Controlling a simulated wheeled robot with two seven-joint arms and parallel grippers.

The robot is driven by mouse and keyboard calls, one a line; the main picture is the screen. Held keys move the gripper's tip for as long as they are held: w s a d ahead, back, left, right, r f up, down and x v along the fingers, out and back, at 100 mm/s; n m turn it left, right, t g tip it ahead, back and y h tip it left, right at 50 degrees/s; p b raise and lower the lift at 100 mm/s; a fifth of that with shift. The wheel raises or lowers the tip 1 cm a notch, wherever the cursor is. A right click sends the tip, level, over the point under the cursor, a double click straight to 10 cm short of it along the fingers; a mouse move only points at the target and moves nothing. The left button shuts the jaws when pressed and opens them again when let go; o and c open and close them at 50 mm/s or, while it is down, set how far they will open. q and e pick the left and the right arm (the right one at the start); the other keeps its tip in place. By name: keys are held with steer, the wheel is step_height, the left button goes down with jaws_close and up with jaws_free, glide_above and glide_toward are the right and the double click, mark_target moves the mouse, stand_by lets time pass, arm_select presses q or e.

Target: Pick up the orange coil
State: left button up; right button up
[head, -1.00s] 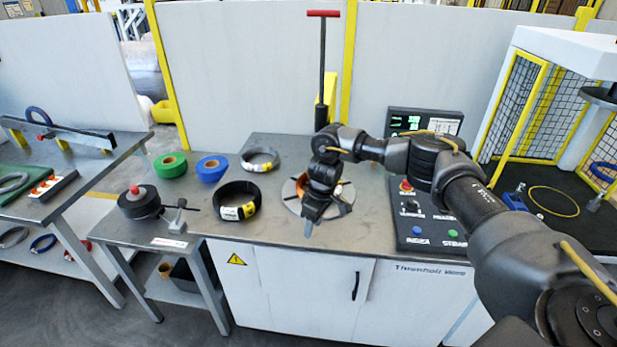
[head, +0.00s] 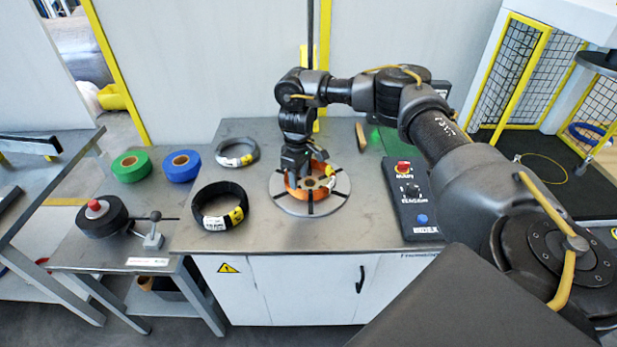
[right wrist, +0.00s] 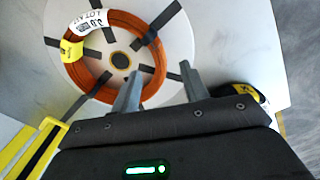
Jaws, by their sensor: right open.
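The orange coil (head: 322,183) lies on a round grey turntable (head: 309,207) on the workbench. It carries a white label and a yellow tag, which show in the right wrist view, where the coil (right wrist: 152,80) surrounds a dark hub. My right gripper (head: 294,180) is above the left part of the coil, pointing down. My left gripper is not in view.
A black coil (head: 220,222) and a grey coil (head: 237,164) lie left of the turntable. Green (head: 130,166) and blue (head: 181,166) tape rolls sit farther left. A control panel (head: 413,200) stands to the right. The bench front between black coil and panel is clear.

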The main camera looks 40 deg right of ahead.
mark_target(299, 189)
steer(key=shift+f, duration=0.35)
steer(key=shift+w+f, duration=0.1)
step_height(299, 189, down, 4)
steer(key=shift+f+p, duration=0.15)
steer(key=shift+p, duration=0.95)
steer(key=shift+d+f, duration=0.1)
steer(key=shift+f, duration=0.3)
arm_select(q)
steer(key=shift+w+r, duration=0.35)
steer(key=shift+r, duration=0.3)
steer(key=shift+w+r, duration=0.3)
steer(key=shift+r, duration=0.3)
arm_select(e)
steer(key=shift+c, duration=0.3)
steer(key=shift+c, duration=1.1)
jaws_close()
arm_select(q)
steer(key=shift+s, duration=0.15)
